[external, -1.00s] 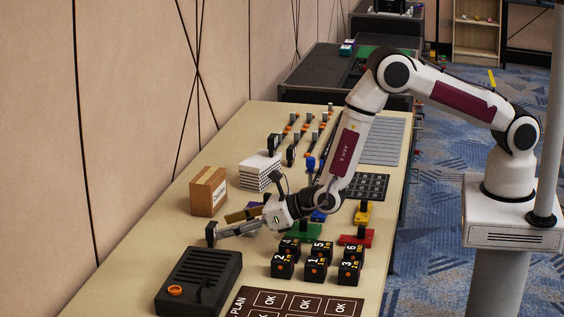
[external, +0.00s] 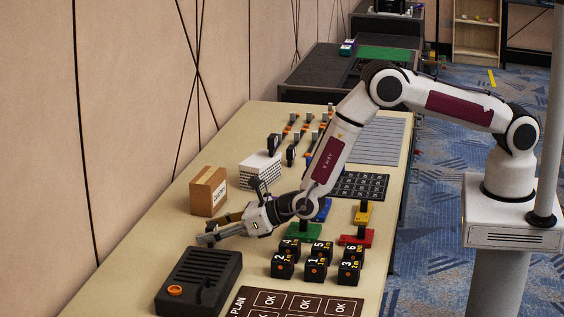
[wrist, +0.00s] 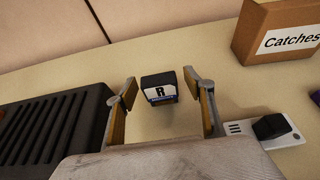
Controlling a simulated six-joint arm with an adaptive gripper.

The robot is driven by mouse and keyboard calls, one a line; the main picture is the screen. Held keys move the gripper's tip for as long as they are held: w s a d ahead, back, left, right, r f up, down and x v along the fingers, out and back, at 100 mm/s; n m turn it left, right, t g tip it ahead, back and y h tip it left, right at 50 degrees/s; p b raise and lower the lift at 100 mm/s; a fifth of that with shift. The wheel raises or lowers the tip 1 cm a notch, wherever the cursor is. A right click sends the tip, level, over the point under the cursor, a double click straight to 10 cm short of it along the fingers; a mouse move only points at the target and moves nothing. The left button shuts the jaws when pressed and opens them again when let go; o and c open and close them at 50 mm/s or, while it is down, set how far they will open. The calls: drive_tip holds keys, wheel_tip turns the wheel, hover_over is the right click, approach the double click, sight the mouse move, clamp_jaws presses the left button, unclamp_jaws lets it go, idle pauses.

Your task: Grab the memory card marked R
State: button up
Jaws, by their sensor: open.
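The memory card marked R (wrist: 160,90) is a small dark block with a white label and a blue strip. In the wrist view it stands on the beige table between the two fingers of my gripper (wrist: 160,104), with a gap on each side. My gripper is open and holds nothing. In the external view my gripper (external: 215,229) is low over the table's left side, and its fingers seem to hide the card.
A cardboard box marked Catches (external: 208,191) stands behind my gripper. A black slotted case (external: 200,282) sits just in front of it. Numbered black blocks (external: 317,267) and a green block (external: 303,231) are to the right. A white plate with a dark block (wrist: 270,127) lies beside the right finger.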

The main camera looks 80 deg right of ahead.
idle(0.4)
drive_tip(key=c, duration=1.1)
drive_tip(key=shift+o, duration=0.2)
drive_tip(key=shift+r, duration=0.15)
wheel_tip(320, 180, up, 28)
idle(0.7)
